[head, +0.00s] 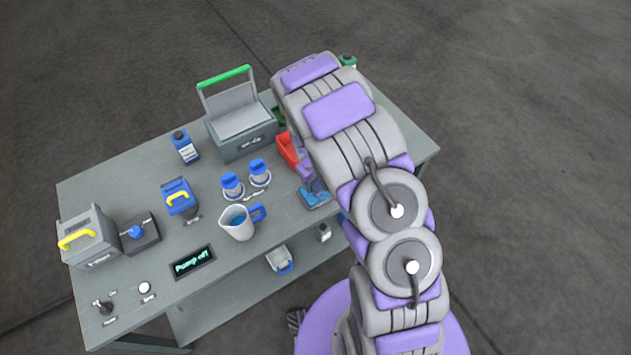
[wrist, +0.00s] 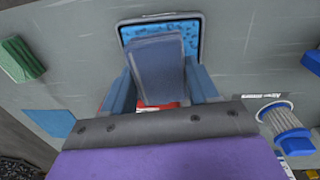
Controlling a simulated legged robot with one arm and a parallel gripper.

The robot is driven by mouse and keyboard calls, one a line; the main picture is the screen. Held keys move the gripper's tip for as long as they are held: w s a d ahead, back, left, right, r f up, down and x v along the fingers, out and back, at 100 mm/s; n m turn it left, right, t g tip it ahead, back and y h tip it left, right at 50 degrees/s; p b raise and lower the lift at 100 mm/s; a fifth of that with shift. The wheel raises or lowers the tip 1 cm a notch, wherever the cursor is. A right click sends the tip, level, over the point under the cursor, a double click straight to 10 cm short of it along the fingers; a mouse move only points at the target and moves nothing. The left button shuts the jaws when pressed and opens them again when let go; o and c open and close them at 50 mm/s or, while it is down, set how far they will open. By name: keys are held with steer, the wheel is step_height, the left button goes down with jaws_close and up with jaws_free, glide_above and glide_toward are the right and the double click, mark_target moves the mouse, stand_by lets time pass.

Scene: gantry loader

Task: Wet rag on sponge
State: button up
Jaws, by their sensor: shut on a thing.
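My gripper (wrist: 160,85) is shut on a flat grey-blue piece, which looks like the rag (wrist: 157,62); it stands between the two blue-grey fingers. Just beyond it in the wrist view is a shallow tray (wrist: 203,52) with a light rim, holding a mottled blue surface that looks like the sponge (wrist: 160,31). The rag overlaps the tray in this view; I cannot tell whether it touches the sponge. In the head view my gripper (head: 313,182) is low over the blue sponge (head: 317,197) near the table's front edge, and the rag is not distinguishable there.
A red container (head: 287,150) stands just behind my gripper. A grey box with a green handle (head: 224,76) is at the back. A display (head: 193,262) reads "Pump off".

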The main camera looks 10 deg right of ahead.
mark_target(317, 180)
steer(key=shift+r+p, duration=0.7)
steer(key=shift+r, duration=1.6)
steer(key=shift+w+r, duration=0.1)
